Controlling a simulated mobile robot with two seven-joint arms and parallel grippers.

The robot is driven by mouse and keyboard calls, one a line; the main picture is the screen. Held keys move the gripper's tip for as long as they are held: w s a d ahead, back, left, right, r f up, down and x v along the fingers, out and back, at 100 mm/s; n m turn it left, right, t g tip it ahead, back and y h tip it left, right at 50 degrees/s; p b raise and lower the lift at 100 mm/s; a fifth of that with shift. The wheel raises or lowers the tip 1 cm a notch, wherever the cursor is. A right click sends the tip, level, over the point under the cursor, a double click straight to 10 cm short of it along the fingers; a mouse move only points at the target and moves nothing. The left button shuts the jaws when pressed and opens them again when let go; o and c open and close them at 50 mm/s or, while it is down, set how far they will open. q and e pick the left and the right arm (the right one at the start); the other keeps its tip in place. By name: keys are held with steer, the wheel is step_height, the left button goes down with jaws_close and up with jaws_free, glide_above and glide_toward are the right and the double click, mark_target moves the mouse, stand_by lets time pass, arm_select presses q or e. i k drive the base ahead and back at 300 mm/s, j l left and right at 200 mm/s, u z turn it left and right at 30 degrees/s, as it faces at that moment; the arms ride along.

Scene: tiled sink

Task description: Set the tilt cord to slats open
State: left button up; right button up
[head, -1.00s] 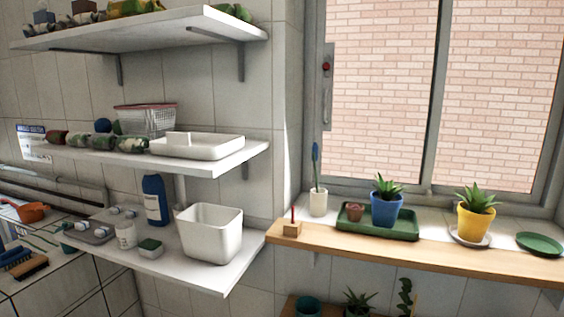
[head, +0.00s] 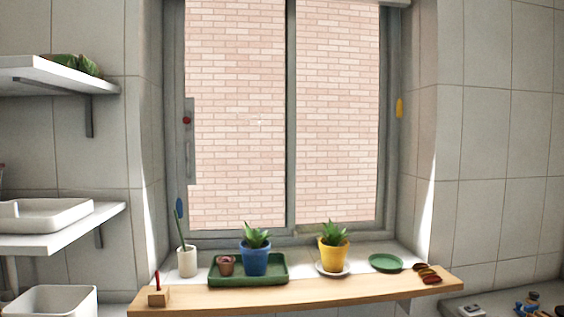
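No cord line can be made out. A small yellow oblong piece (head: 399,107) shows at the right side of the window frame; I cannot tell whether it belongs to the tilt cord. A pale strip (head: 397,3) at the top edge above the window may be part of a blind, but it is cut off. No slats are visible over the window (head: 280,120), and the brick wall outside shows through it. Neither of my grippers is in view.
White shelves (head: 60,233) stand at left. Several items lie at lower right.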

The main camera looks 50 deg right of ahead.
mark_target(400, 103)
steer(key=z, duration=2.25)
steer(key=l+z, duration=0.3)
steer(key=l, duration=0.15)
steer(key=i+l+z, duration=0.25)
steer(key=l, duration=0.2)
steer(key=k, duration=0.05)
